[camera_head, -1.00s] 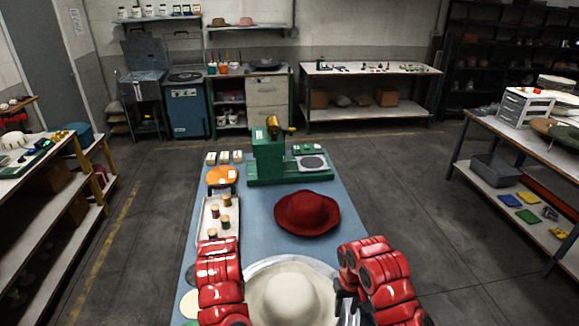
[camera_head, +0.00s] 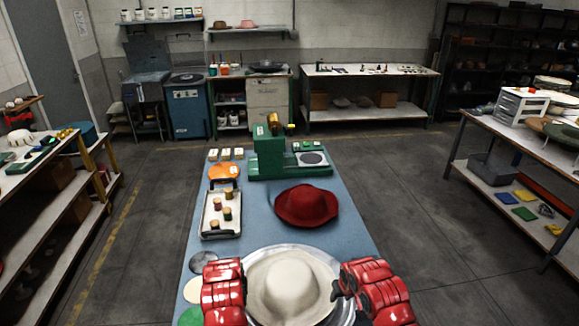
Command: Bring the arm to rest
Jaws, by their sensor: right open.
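My right arm's red links come in at the bottom right, and my right gripper (camera_head: 341,290) is open beside the right brim of the cream hat (camera_head: 287,286). I cannot tell whether it touches the brim. The cream hat lies on a round silver plate (camera_head: 262,256) at the near end of the blue table (camera_head: 345,227). My left arm's red links stand at the left of that hat; the left gripper's fingers are hidden. A red hat (camera_head: 306,204) lies farther back, in front of the green press (camera_head: 270,160).
A tray (camera_head: 213,233) with several spools lies on the table's left side, behind my left arm. An orange round item (camera_head: 224,172) and small boxes (camera_head: 226,154) lie beyond it.

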